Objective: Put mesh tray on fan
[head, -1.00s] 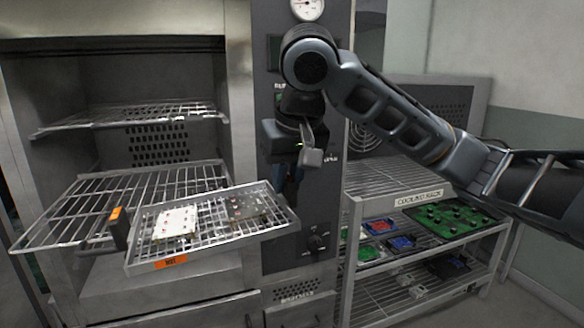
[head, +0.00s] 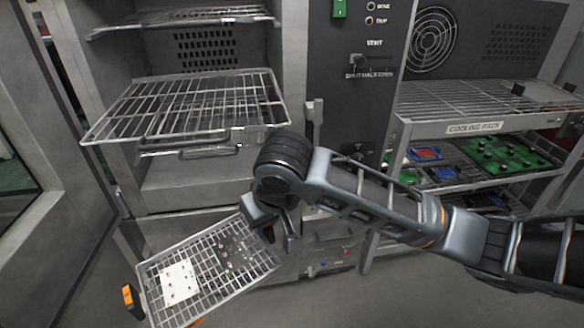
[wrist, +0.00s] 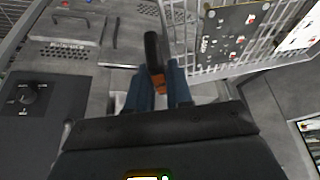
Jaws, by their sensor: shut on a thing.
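The mesh tray (head: 222,290) is a wire basket at the lower left of the head view, in front of and below the oven. It carries a white board (head: 180,283) and a dark board with small parts (head: 235,248). My gripper (head: 268,230) is at its right end. In the wrist view, the blue fingers of my gripper (wrist: 160,90) are shut on the tray's black and orange handle (wrist: 153,52). The tray's mesh (wrist: 245,65) shows at the upper right there. The round fan grille (head: 433,40) is on the grey panel behind the cooling rack's top shelf.
The cooling rack (head: 474,127) stands at the right. Its top shelf (head: 455,105) is mostly bare, with small dark items at the right. Green, blue and red boards lie on the shelf below. The open oven has an empty wire shelf (head: 190,100) sticking out.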

